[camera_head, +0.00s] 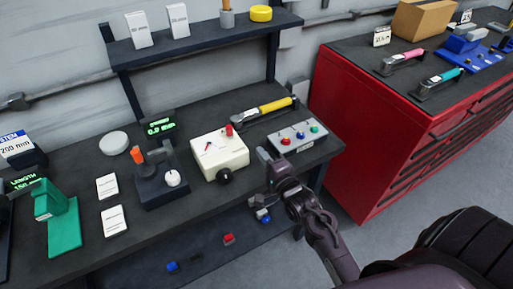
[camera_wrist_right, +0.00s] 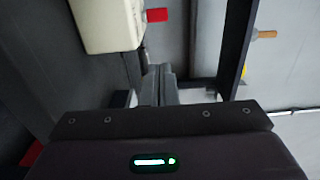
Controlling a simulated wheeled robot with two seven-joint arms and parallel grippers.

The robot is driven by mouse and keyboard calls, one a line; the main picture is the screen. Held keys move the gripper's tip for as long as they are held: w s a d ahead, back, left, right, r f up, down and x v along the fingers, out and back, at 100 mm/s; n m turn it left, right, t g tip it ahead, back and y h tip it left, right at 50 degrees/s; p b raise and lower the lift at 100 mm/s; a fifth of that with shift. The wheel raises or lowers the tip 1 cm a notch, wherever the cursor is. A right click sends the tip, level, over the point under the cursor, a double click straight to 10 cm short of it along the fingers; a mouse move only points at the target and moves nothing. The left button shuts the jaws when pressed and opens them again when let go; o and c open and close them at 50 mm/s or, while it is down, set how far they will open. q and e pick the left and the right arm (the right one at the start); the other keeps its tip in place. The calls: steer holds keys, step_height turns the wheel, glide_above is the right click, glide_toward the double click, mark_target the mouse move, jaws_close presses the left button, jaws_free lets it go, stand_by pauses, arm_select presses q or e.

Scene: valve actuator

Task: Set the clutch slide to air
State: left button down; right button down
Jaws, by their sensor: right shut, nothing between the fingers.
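A cream box (camera_head: 220,153) stands on the dark bench, with a red knob (camera_head: 229,130) at its back right, a red pointer on its top and a black round knob (camera_head: 224,176) at its front. I cannot tell which part is the clutch slide, and no "air" marking is readable. My right gripper (camera_head: 264,157) is just right of the box, between it and a grey button panel (camera_head: 298,137). It is shut and empty. In the right wrist view its fingers (camera_wrist_right: 159,85) point toward the gap beside the cream box (camera_wrist_right: 105,25) and red knob (camera_wrist_right: 157,15). My left gripper is out of view.
A yellow-handled tool (camera_head: 265,108) lies behind the box. Left of the box is a dark device (camera_head: 160,185) with an orange-tipped lever and white knob. A shelf (camera_head: 200,40) runs above the bench. A red cabinet (camera_head: 360,150) stands to the right.

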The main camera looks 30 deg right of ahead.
steer(key=shift+s+d, duration=0.2)
steer(key=shift+s, duration=0.35)
steer(key=shift+s+d, duration=0.2)
steer(key=shift+s, duration=0.5)
steer(key=shift+a, duration=0.1)
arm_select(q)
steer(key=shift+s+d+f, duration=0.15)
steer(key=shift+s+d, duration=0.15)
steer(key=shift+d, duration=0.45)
